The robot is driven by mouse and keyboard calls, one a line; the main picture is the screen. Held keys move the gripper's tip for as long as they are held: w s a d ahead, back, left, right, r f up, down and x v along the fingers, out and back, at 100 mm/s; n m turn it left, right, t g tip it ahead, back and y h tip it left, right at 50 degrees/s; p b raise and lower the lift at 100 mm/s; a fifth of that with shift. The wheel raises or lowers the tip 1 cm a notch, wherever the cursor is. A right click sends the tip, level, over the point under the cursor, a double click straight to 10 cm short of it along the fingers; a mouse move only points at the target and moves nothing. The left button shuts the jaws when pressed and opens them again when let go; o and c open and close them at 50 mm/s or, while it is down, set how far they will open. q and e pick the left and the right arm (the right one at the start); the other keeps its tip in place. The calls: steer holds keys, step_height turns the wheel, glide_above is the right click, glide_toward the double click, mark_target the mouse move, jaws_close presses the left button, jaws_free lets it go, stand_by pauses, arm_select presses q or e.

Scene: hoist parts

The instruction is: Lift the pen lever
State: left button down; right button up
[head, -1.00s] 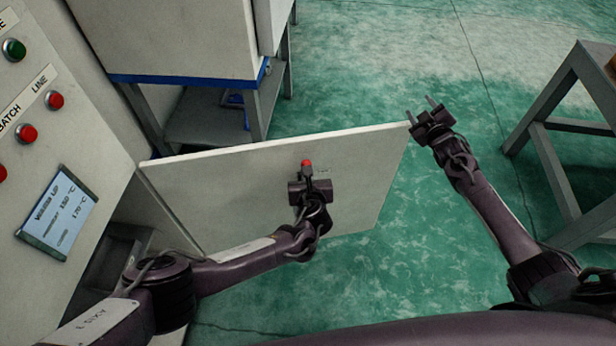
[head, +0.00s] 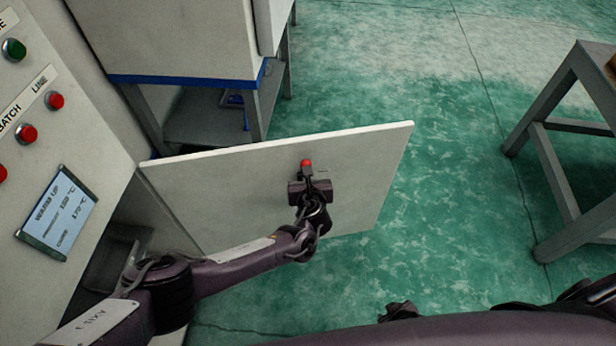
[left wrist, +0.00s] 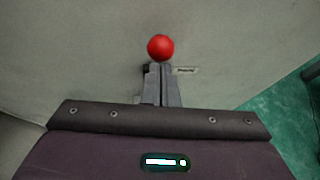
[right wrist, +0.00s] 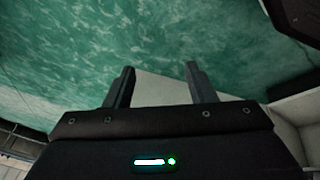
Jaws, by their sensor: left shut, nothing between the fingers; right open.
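The pen lever shows as a red ball knob (head: 306,162) on a pale panel (head: 230,185). In the left wrist view the red knob (left wrist: 160,47) sits just beyond my fingertips. My left gripper (head: 307,174) is shut with nothing between its fingers, directly below the knob. The fingers hide the lever's stem, and I cannot tell whether they touch the knob. My right gripper (right wrist: 160,67) is open and empty, with green floor and a pale surface beyond its fingers. In the head view only a small dark part of it shows at the bottom edge.
A control cabinet with buttons and a display (head: 57,208) stands at the left. A white box on a grey stand (head: 205,115) is behind the panel. A grey table frame (head: 570,150) stands at the right. The green floor (head: 460,200) between is clear.

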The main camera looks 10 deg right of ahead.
arm_select(q)
steer(key=shift+w+r, duration=0.4)
steer(key=shift+w, duration=0.45)
arm_select(e)
steer(key=s+a+f+g, duration=0.1)
steer(key=s+a, duration=0.2)
steer(key=s, duration=0.4)
steer(key=s+a+f+m+g+y, duration=0.1)
steer(key=s+a+f+g, duration=0.1)
steer(key=s+a, duration=0.2)
steer(key=s, duration=0.2)
steer(key=shift+s+a+f+m, duration=0.2)
steer(key=shift+s+m, duration=0.1)
steer(key=shift+s, duration=0.1)
arm_select(q)
steer(key=shift+r, duration=0.1)
steer(key=p+v, duration=0.1)
steer(key=v, duration=0.6)
steer(key=shift+s, duration=0.35)
arm_select(e)
steer(key=shift+r, duration=0.8)
arm_select(q)
steer(key=shift+r, duration=0.1)
